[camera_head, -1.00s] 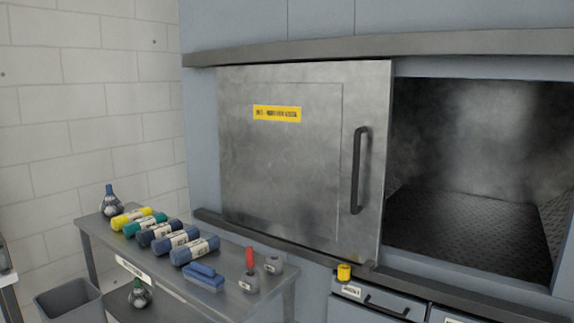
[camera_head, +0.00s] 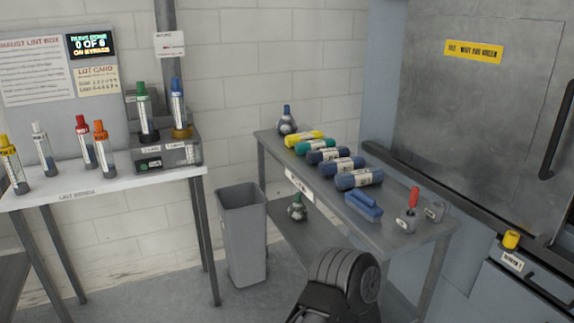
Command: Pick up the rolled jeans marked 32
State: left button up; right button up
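Several rolled garments lie in a row on the grey metal table (camera_head: 425,222): a yellow roll (camera_head: 304,137), a teal roll (camera_head: 316,147), a dark navy roll (camera_head: 327,156), a blue roll (camera_head: 343,165) and a nearer blue roll (camera_head: 359,179). Each blue or navy roll has a pale label band. The marks are too small to read, so I cannot tell which roll is 32. A dark rounded part of my own arm shows at the bottom centre, in front of the table. No fingertips of either gripper show.
A blue brush-like block (camera_head: 363,206), a red-handled tool (camera_head: 412,200) and a small grey weight (camera_head: 435,211) share the table. A dark bottle (camera_head: 287,122) stands at its far end. A grey bin (camera_head: 242,235) stands left. A white table (camera_head: 105,188) holds several coloured tubes.

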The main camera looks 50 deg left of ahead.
aim_at(329, 167)
jog(key=u, duration=1.35)
jog(key=j+z, duration=0.1)
jog(key=z, duration=0.35)
jog(key=i+j+z, duration=0.1)
jog(key=z, duration=0.3)
jog(key=j+z, duration=0.15)
jog(key=z, duration=0.3)
jog(key=j+z, duration=0.1)
jog(key=z, duration=0.35)
jog(key=k+j+z, duration=0.1)
jog(key=j+z, duration=0.15)
jog(key=j, duration=0.25)
jog(key=k+j+z, duration=0.2)
jog(key=j, duration=0.35)
jog(key=j+z, duration=0.25)
jog(key=j, duration=0.25)
jog(key=k+j+z, duration=0.2)
jog(key=j, duration=0.2)
jog(key=k+j+z, duration=0.25)
jog(key=j, duration=0.2)
jog(key=k+j+z, duration=0.2)
jog(key=k+j, duration=0.45)
jog(key=j, duration=0.2)
jog(key=k+j, duration=0.5)
jog(key=j, duration=0.1)
